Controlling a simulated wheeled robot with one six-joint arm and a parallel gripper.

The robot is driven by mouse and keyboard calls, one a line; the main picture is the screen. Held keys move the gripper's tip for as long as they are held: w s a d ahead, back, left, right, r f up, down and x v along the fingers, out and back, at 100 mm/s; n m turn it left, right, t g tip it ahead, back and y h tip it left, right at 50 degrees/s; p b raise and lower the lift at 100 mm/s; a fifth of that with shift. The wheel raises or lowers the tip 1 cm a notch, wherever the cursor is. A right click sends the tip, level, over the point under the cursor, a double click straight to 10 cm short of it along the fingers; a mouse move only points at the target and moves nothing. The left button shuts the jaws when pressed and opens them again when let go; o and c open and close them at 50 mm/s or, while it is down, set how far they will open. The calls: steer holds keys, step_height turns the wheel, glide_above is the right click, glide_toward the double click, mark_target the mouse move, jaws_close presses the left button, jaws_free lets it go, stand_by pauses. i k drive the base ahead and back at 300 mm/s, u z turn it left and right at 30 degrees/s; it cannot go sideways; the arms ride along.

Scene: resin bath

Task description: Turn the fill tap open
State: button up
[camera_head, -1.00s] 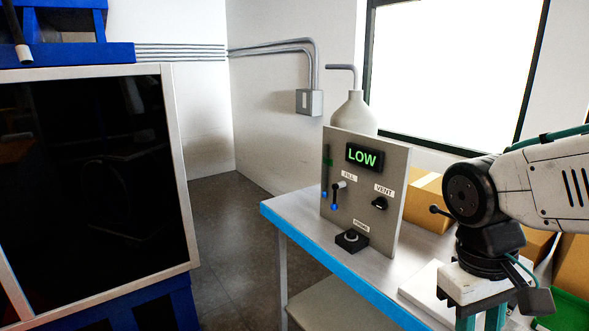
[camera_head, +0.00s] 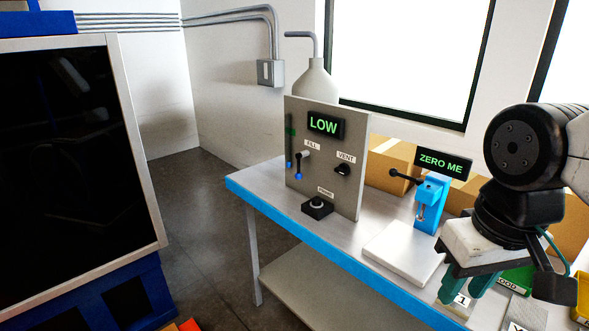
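The fill tap (camera_head: 300,162) is on a grey panel (camera_head: 347,195), under a FILL label (camera_head: 312,145). Its lever hangs down, with a blue tip. The display (camera_head: 326,124) above it reads LOW. A narrow level gauge (camera_head: 290,145) runs down the panel's left edge, with blue at its bottom. A black vent knob (camera_head: 343,169) sits to the right under a VENT label. My gripper (camera_head: 471,290) is at the lower right, pointing down, well apart from the panel. Its two teal fingers are apart, with no object seen held between them.
A blue press (camera_head: 430,205) with a ZERO ME sign (camera_head: 443,164) and black handle stands between panel and gripper, behind a white plate (camera_head: 405,252). A black button box (camera_head: 317,208) sits before the panel. A jug (camera_head: 315,82) and cardboard boxes (camera_head: 390,160) stand behind.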

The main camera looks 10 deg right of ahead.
mark_target(298, 175)
steer(key=u, duration=0.05)
steer(key=k, duration=0.5)
steer(key=u, duration=0.85)
steer(key=i, duration=1.65)
steer(key=z, duration=0.8)
